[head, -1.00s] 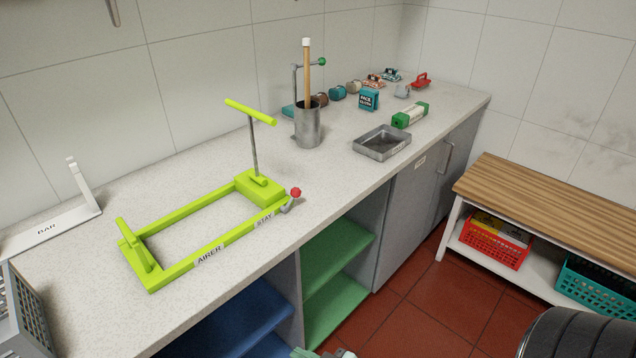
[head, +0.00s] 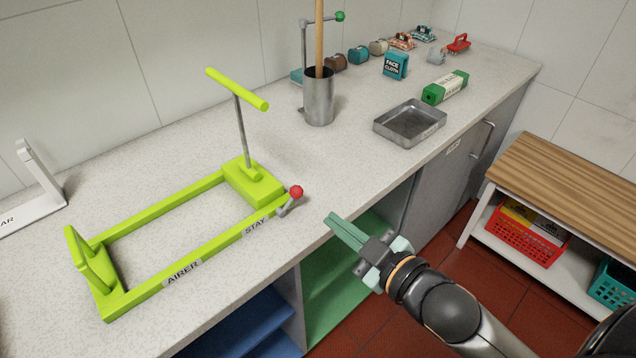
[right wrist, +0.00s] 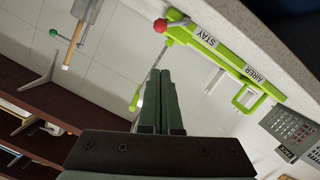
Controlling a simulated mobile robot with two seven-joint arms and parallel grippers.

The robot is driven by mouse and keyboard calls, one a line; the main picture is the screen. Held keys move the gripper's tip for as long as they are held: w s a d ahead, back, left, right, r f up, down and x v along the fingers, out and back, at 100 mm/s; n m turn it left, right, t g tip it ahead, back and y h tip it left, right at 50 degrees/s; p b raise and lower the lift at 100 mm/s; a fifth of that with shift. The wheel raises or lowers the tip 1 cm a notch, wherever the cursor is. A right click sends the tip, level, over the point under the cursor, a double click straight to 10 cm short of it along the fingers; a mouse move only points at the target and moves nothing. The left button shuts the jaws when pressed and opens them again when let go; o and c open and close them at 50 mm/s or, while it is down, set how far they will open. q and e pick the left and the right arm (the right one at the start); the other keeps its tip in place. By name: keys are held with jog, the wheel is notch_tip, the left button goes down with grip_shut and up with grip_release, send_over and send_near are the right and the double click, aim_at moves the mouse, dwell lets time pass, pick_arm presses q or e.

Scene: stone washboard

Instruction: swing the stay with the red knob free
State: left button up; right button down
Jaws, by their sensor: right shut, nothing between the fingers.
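The stay is a short grey lever with a red knob (head: 296,192), at the front right corner of the lime-green airer frame (head: 215,246), by the STAY label. The knob also shows in the right wrist view (right wrist: 160,26). The airer lies on the counter, with a grey post and a green crossbar (head: 237,88) standing at its right end. My right gripper (head: 332,222) is shut and empty, just off the counter's front edge, to the right of and a little nearer than the knob, not touching it. Its closed fingers show in the wrist view (right wrist: 161,75). My left gripper is not in view.
A metal pot with a wooden stick (head: 318,98), a grey tray (head: 410,122) and a green-and-white box (head: 445,87) stand farther right on the counter (head: 350,165). A white bracket (head: 42,190) stands at left. A wooden-topped bench (head: 570,180) is at right. Counter around the knob's right side is clear.

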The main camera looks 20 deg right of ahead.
jog(key=b, duration=0.7)
send_over(290, 201)
jog(key=f+v, duration=0.1)
jog(key=v, duration=0.4)
jog(key=shift+s+f, duration=0.35)
jog(key=shift+f, duration=0.5)
jog(key=shift+w+d+f+b, duration=0.1)
jog(key=shift+w+f+b, duration=0.1)
jog(key=shift+w+f, duration=0.25)
jog(key=shift+w+d+f+b, duration=0.15)
jog(key=shift+w+f, duration=0.1)
jog(key=shift+f, duration=0.3)
jog(key=shift+w+d+f, duration=0.15)
jog(key=shift+w+f, duration=0.2)
jog(key=shift+f, duration=0.05)
